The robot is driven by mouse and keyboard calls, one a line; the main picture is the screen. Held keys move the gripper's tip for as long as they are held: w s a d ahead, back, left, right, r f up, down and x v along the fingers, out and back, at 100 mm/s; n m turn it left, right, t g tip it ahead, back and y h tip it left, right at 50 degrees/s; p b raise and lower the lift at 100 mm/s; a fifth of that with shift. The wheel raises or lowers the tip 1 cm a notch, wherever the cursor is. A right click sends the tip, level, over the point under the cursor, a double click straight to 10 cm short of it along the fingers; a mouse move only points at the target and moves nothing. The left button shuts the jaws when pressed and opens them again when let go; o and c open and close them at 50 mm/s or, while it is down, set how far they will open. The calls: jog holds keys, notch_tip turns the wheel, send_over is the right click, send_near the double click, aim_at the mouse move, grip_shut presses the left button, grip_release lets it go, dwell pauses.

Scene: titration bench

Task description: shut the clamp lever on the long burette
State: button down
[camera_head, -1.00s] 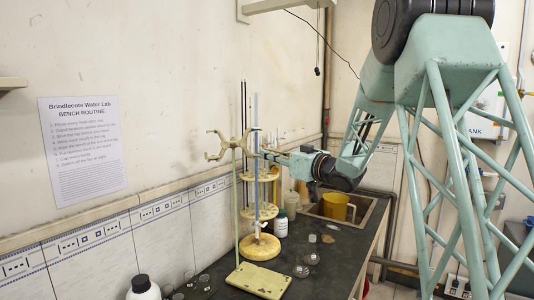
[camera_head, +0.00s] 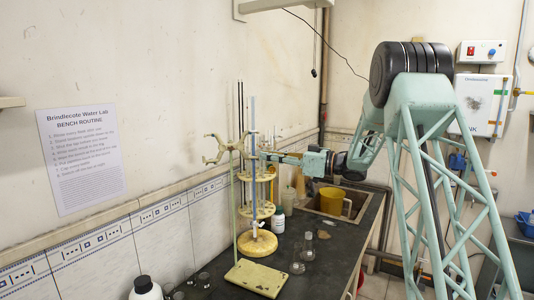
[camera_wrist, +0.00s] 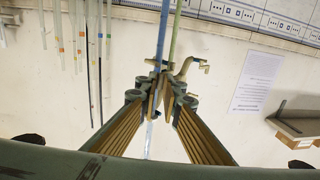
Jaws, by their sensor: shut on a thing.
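The long burette (camera_head: 252,120) is a thin blue upright tube above the round yellowish rack. A brass-coloured double clamp (camera_head: 222,150) sits on the green stand rod (camera_head: 236,205) just left of it. My gripper (camera_head: 258,155) reaches in from the right at clamp height. In the wrist view my gripper's (camera_wrist: 162,84) ribbed fingers converge at the clamp (camera_wrist: 186,67), beside the blue burette (camera_wrist: 164,25) and the green rod (camera_wrist: 177,25). The fingers are shut on a small part there, which looks like the clamp lever; the fingertips hide most of it.
A round tiered rack (camera_head: 258,243) holds other thin tubes close by. The stand's flat base (camera_head: 255,279) is in front. The wall is close behind.

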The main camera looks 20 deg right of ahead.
jog(key=shift+w+d+r+n+g+y+p, duration=0.1)
jog(key=shift+w+n+g+y+p, duration=0.4)
jog(key=shift+g+p, duration=0.4)
jog(key=shift+w+d+n+g+y+p, duration=0.1)
jog(key=shift+w+n+g+y+p, duration=0.15)
jog(key=shift+n+g+y+p, duration=0.5)
jog(key=shift+w+n+g, duration=0.1)
jog(key=shift+n+g, duration=0.15)
jog(key=shift+g, duration=0.1)
jog(key=c, duration=2.8)
grip_release()
jog(key=shift+d, duration=0.1)
jog(key=shift+v, duration=5.9)
